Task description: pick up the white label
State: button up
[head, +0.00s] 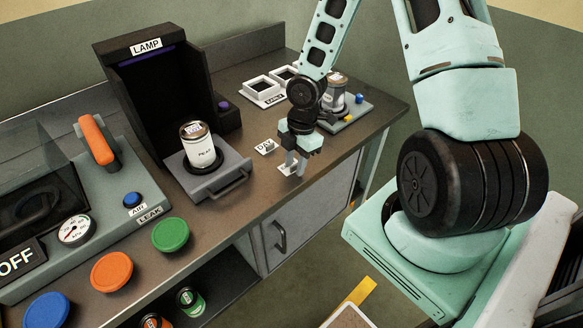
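A small white label (284,170) lies on the brown bench top near its front edge, partly hidden behind my gripper. My gripper (295,169) points down over the label. Its two grey fingers show a gap between them, and I see nothing held. The fingertips overlap the label in this view; I cannot tell whether they touch it. Another white piece marked DRY (265,146) lies just behind and left of the gripper.
A black LAMP booth (146,48) stands left, with a white can (200,150) on the grey drawer tray (238,187) before it. At the back right are white square frames (263,87) and another can (336,92) on a grey base. Coloured lids (170,235) line the front left.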

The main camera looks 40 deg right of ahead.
grip_shut()
